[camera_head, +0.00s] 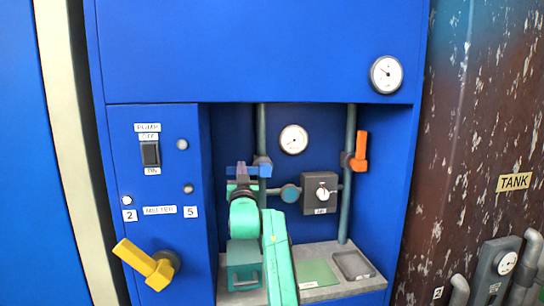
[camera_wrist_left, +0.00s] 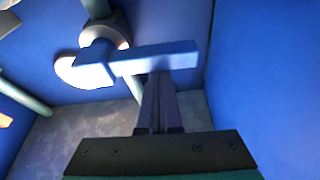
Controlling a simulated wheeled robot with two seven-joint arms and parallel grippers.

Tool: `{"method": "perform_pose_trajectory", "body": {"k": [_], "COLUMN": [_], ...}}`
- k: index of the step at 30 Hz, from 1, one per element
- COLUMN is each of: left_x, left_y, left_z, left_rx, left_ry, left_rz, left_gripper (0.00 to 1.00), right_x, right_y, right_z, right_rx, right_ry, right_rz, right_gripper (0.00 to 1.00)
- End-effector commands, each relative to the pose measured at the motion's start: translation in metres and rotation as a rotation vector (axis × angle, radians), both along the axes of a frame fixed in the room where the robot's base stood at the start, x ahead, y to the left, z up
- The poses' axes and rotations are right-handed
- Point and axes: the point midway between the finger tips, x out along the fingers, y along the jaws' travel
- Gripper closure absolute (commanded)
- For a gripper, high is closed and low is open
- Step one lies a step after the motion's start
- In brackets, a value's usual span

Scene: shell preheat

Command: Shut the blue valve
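The blue valve (camera_head: 265,171) sits on the left grey pipe inside the recess. Its bar handle lies level, crosswise to the upright pipe, reaching left from the pivot. In the left wrist view the blue handle (camera_wrist_left: 170,56) runs across the picture just past my fingertips. My left gripper (camera_head: 242,180) is at the handle, partly hidden by its own wrist in the head view. In the wrist view its two fingers (camera_wrist_left: 159,80) are together with nothing between them, their tips close to the handle. I cannot tell if they touch it. My right gripper is not in view.
An orange valve handle (camera_head: 361,151) stands upright on the right pipe (camera_head: 349,205). A yellow lever (camera_head: 146,265) sticks out at lower left. The recess floor (camera_head: 340,291) holds a green pad and a shallow tray.

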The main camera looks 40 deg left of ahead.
Motion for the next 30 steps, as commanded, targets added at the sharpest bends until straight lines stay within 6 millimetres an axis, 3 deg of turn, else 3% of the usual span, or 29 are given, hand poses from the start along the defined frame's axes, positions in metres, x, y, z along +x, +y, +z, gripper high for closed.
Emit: {"method": "perform_pose_trajectory", "body": {"k": [19,23,27,28,30], "left_x": [0.0,0.0,0.0,-0.005,-0.015], "left_y": [0.001,0.003,0.009,0.0,-0.015], "left_z": [0.0,0.019,0.055,0.033,0.024], "left_rx": [-0.001,0.001,0.001,0.001,0.0], "left_ry": [0.003,0.002,0.002,0.005,0.003], "left_rz": [0.001,0.0,-0.001,-0.004,-0.004], "left_gripper": [1.0,1.0,1.0,1.0,1.0], "right_x": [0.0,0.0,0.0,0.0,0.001], "right_y": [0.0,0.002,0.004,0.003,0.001], "right_z": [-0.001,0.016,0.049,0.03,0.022], "right_rx": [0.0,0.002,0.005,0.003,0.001], "right_ry": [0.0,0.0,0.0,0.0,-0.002], "right_rz": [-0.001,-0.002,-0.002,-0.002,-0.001], "right_gripper": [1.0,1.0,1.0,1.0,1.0]}}
